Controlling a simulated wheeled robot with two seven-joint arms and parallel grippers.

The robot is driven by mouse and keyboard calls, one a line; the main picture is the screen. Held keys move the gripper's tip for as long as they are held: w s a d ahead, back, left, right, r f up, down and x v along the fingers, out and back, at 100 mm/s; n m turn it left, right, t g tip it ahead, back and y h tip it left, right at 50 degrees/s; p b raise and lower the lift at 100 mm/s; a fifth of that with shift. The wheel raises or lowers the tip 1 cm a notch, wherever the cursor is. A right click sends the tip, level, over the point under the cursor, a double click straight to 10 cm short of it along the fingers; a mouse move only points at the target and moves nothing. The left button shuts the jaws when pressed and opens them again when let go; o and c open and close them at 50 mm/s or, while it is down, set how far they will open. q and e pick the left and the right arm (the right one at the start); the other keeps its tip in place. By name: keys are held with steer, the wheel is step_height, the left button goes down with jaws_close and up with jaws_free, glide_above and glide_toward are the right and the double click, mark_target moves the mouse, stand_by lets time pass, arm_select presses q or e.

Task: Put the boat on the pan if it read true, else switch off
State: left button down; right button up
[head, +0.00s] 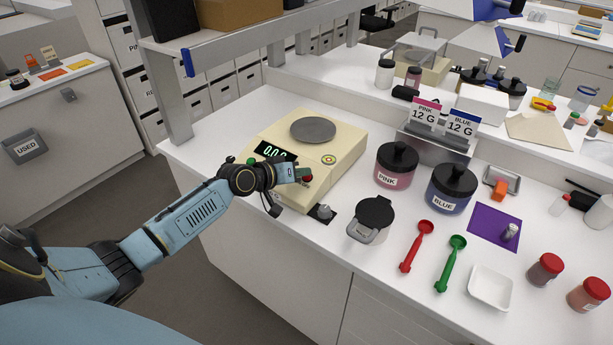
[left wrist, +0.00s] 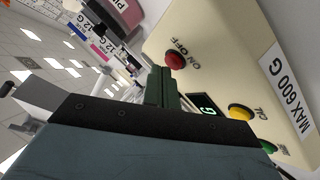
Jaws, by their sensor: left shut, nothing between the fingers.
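The cream balance (head: 335,150) has a round grey pan (head: 313,130), which is empty. Its green display (head: 272,152) starts "0.0"; the last part is hard to read. My left gripper (head: 300,175) is shut and empty at the balance's front, by the red button (head: 308,178). In the left wrist view the shut fingers (left wrist: 160,85) end close to the red ON/OFF button (left wrist: 175,61); I cannot tell whether they touch. The white weighing boat (head: 490,288) sits empty at the front right of the bench. A small metal weight (head: 510,231) stands on a purple mat (head: 485,225).
Pink (head: 396,166) and blue (head: 451,190) jars stand right of the balance, before a rack with two "12 G" cards. Red-capped jars (head: 545,270) stand at right.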

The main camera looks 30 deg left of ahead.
arm_select(q)
steer(key=shift+w+f+b, duration=0.1)
steer(key=shift+f+b, duration=0.25)
steer(key=shift+f, duration=0.05)
stand_by(0.4)
steer(key=shift+s+r+p, duration=0.35)
steer(key=shift+r+p, duration=0.55)
steer(key=shift+p, duration=0.15)
step_height(320, 180, up, 6)
steer(key=s+p, duration=0.2)
steer(key=p, duration=0.4)
steer(key=shift+f, duration=0.15)
steer(key=shift+a, duration=0.1)
